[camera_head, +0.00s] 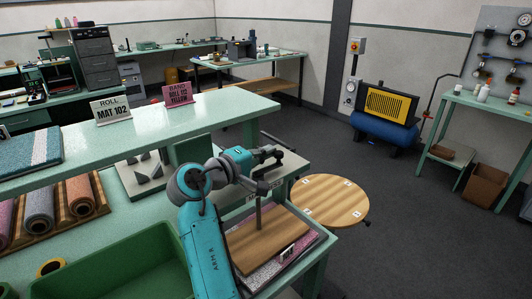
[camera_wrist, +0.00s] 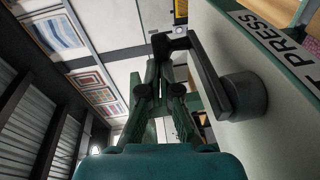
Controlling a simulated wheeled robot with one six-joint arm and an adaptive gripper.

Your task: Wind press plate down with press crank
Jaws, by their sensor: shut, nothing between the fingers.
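The press crank is a black arm (camera_wrist: 208,75) on a round dark hub (camera_wrist: 246,95), on the side of the pale press head (camera_wrist: 283,95) in the wrist view. Its outer end lies just ahead of my gripper (camera_wrist: 165,62), whose dark fingers are shut with nothing held. Whether the fingertips touch the crank cannot be told. In the head view my gripper (camera_head: 268,155) is beside the press head, and my arm partly hides the press. The wooden press plate (camera_head: 262,245) hangs on a dark vertical screw (camera_head: 258,214) over a pink and grey mat (camera_head: 298,256); contact between them is unclear.
A round wooden table (camera_head: 330,200) stands right of the press. A green bin (camera_head: 125,275) and rolled mats (camera_head: 80,195) are at left, below a shelf (camera_head: 190,125) with two signs. A blue and yellow compressor (camera_head: 388,115) stands beyond open floor.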

